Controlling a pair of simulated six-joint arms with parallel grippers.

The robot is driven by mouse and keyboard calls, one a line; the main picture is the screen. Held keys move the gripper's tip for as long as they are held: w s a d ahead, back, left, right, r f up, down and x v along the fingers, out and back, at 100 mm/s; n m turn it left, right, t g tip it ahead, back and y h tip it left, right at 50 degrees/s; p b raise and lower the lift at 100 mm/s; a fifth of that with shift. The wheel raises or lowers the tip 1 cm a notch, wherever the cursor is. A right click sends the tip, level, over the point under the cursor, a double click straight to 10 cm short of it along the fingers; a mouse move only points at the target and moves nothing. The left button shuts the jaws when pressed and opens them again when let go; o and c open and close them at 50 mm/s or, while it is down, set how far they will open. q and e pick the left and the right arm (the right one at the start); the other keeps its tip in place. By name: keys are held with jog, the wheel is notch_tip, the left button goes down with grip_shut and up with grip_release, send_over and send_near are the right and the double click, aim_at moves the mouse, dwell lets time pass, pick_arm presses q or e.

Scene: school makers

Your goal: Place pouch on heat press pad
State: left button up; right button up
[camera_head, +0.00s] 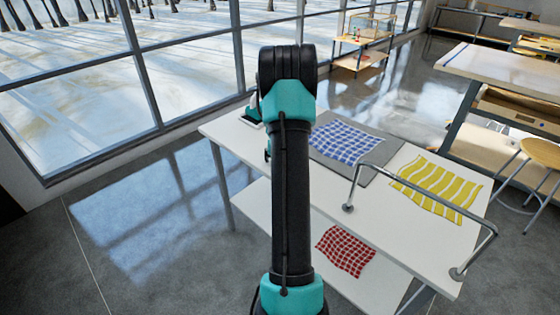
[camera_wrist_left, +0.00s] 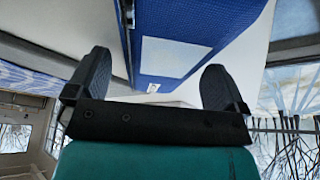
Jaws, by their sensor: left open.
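My arm stands upright through the middle of the head view and covers part of the table. Its gripper is not clearly seen there. In the left wrist view my left gripper (camera_wrist_left: 155,85) is open, with nothing between its fingers.
A white table (camera_head: 400,225) carries a grey mat (camera_head: 388,145) with a blue checked cloth (camera_head: 342,142) and a yellow striped cloth (camera_head: 437,187). A metal rail (camera_head: 425,176) rises at its right end. A red checked cloth (camera_head: 345,251) lies on the lower shelf (camera_head: 375,290). Windows stand behind.

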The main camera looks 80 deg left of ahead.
dwell(0.3)
pick_arm(q)
jog(key=c, duration=1.1)
jog(key=shift+r, duration=0.2)
jog(key=shift+r, duration=4.8)
